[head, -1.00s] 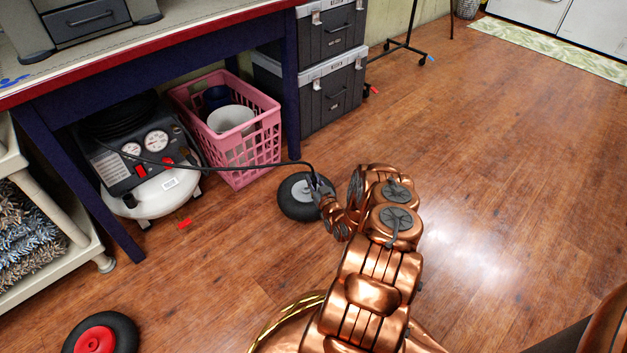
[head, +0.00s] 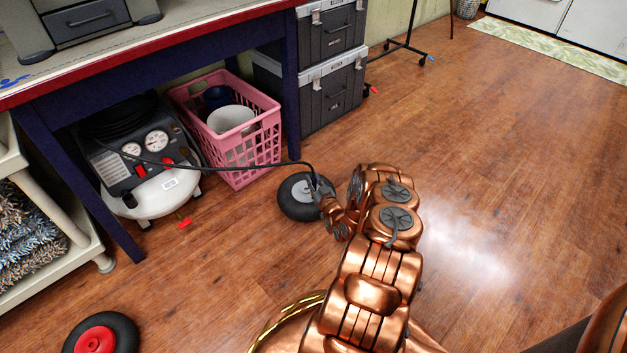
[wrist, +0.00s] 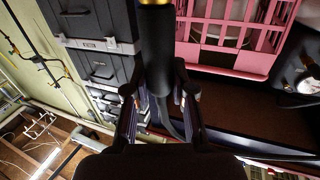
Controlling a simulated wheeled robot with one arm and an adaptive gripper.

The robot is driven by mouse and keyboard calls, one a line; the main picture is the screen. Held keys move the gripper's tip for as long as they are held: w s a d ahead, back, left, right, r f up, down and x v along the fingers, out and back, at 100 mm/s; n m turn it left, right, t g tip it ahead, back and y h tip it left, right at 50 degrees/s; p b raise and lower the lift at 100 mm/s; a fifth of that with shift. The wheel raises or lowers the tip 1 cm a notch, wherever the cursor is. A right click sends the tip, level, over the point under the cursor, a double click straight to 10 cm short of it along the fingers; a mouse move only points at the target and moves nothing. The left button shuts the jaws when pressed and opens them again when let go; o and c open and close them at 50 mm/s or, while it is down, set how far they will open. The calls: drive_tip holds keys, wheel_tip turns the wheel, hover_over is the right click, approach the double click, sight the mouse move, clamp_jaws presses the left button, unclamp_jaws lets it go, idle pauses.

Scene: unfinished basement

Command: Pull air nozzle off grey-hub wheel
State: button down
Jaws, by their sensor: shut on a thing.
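The grey-hub wheel (head: 296,206) has a black tyre and lies on the wood floor in front of the pink crate. My gripper (head: 321,189) is at the wheel's right side, shut on the air nozzle. In the wrist view the air nozzle (wrist: 157,50) is a black cylinder with a brass end at the top edge, between my two fingers (wrist: 160,100). A black hose (head: 255,164) runs from the nozzle to the air compressor (head: 150,185) under the bench. My gripper partly hides the nozzle in the head view, so I cannot tell whether it touches the wheel's valve.
A red-hub wheel (head: 97,342) lies at the lower left. The pink crate (head: 255,150) stands behind the grey-hub wheel, with grey toolboxes (head: 328,98) to its right. A blue bench leg (head: 90,200) stands at the left. The floor to the right is clear.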

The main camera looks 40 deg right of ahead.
sight(313, 175)
drive_tip(key=shift+r+p, duration=0.8)
drive_tip(key=shift+r, duration=1)
